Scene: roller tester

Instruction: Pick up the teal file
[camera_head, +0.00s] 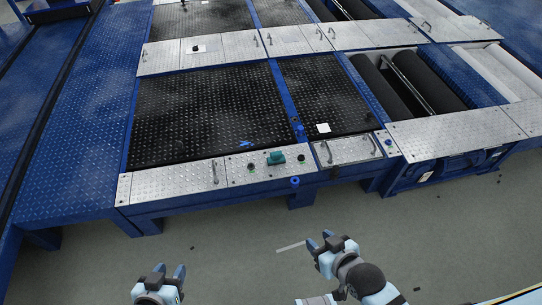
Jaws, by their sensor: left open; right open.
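A small teal object (275,158), which looks like the teal file, lies on the silver checker-plate edge of the roller tester, near the middle. My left gripper (169,273) is at the bottom of the view, open and empty, in front of the tester and well short of the teal object. My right gripper (320,240) is open and empty above the floor, in front of the tester, below and to the right of the teal object. Neither gripper touches anything.
On the tester are a blue item (246,143), a white square (323,128) and metal handles (215,172). Black rollers (425,80) sit at the right. A blue round part (295,181) hangs at the front edge. The grey floor (235,225) before it is mostly clear.

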